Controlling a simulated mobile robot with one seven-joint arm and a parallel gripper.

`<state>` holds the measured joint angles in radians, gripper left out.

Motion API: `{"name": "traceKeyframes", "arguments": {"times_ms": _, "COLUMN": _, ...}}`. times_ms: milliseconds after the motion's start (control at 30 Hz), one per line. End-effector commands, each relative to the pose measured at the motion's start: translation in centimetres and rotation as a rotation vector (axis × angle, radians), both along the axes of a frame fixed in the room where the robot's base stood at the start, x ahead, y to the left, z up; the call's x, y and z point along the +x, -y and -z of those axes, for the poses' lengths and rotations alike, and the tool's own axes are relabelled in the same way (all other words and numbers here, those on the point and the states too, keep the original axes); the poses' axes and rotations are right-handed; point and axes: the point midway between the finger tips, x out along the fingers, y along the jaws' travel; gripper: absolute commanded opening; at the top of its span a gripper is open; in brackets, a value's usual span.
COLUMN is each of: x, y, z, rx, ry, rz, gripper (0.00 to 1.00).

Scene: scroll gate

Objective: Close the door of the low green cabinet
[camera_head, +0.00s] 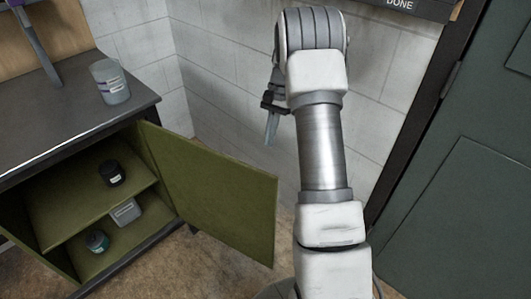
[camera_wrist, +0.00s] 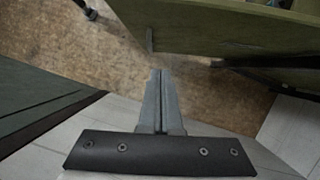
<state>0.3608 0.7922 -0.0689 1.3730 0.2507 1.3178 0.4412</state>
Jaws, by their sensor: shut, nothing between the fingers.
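The low green cabinet (camera_head: 62,122) stands at the left in the head view, with a dark top and a green inside. Its green door (camera_head: 215,190) is wide open, hinged at the cabinet's right front edge and sticking out toward my arm. My gripper (camera_head: 271,128) is beyond the door's free end and points down, apart from the door as far as I can tell. In the wrist view my gripper (camera_wrist: 161,73) is shut and empty, its fingertips over the brown floor just short of the door (camera_wrist: 225,28).
A grey canister (camera_head: 110,82) stands on the cabinet top. Inside are a black jar (camera_head: 111,173), a grey box (camera_head: 126,211) and a teal-topped jar (camera_head: 97,241). A white block wall (camera_head: 225,95) is behind. A dark green door (camera_head: 465,190) is at the right.

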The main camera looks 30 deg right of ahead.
Motion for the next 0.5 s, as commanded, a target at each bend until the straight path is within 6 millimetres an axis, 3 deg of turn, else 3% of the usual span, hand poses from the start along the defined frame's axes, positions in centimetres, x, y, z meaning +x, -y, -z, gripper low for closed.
{"name": "traceKeyframes", "arguments": {"times_ms": 500, "x": -2.3, "y": -3.4, "z": 9.1, "rx": 0.002, "ry": 0.001, "rz": -0.004, "gripper": 0.0}}
